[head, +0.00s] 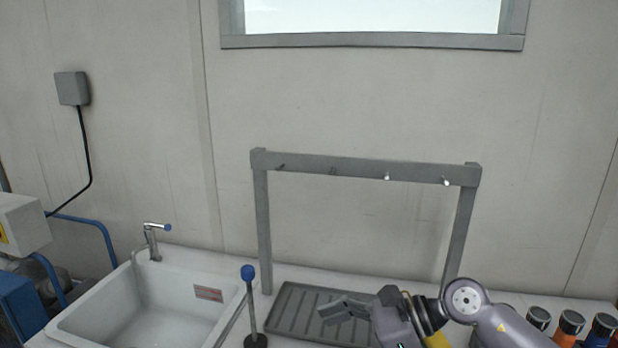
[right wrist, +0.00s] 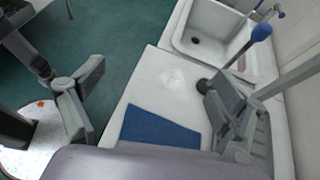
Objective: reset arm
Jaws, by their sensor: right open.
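My right arm comes in from the lower right in the head view. Its gripper (head: 336,308) is over the grey ribbed tray (head: 290,297), in front of the grey rack. In the right wrist view my right gripper (right wrist: 155,75) has its two fingers spread wide apart with nothing between them. The white worktop shows beyond and between the fingers. My left gripper is not seen in the head view.
A grey rack (head: 365,168) with pegs stands behind the tray. A blue-knobbed lever (head: 248,273) stands beside a white sink (head: 90,315). Several colored-band containers (head: 570,322) stand at right. A blue mat (right wrist: 160,128) lies on the worktop.

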